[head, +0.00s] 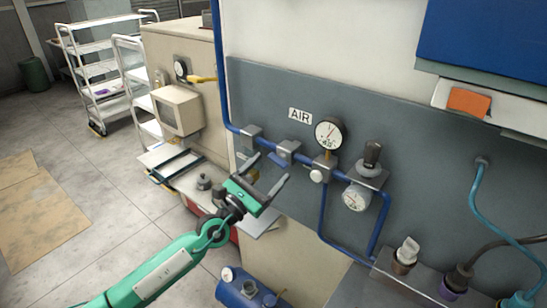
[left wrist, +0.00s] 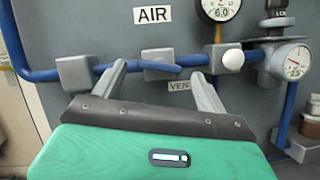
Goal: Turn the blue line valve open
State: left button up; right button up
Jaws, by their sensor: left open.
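The blue line valve (head: 288,149) is a grey block on the blue pipe, right of a similar clamp block and under the AIR label. Its blue lever (left wrist: 162,67) lies roughly along the pipe, tilted slightly, in the left wrist view. My left gripper (head: 269,169) is open in front of the panel, just below the valve. In the left wrist view its two fingers (left wrist: 158,71) point at the panel, one to each side of the lever. I cannot tell whether they touch it. My right gripper is not in view.
A pressure gauge (head: 329,133), a regulator knob (head: 372,154) and a small dial (head: 356,197) sit right of the valve. A blue tank (head: 248,289) stands below. Cables hang at the right. A cabinet (head: 180,107) and white carts (head: 98,70) stand left; the floor there is partly clear.

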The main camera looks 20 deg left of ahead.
aim_at(279, 160)
pick_arm(q)
jog(key=x, duration=0.2)
jog(key=shift+w+d+p, duration=0.15)
jog(key=shift+w+p, duration=0.1)
jog(key=shift+p, duration=0.1)
jog(key=shift+c, duration=0.2)
jog(key=c, duration=0.9)
jog(key=shift+n+t+y+p, duration=0.45)
jog(key=shift+n+y, duration=0.55)
jog(key=shift+n, duration=1.4)
jog(key=shift+c, duration=0.2)
jog(key=o, duration=1)
jog(key=shift+s, duration=0.1)
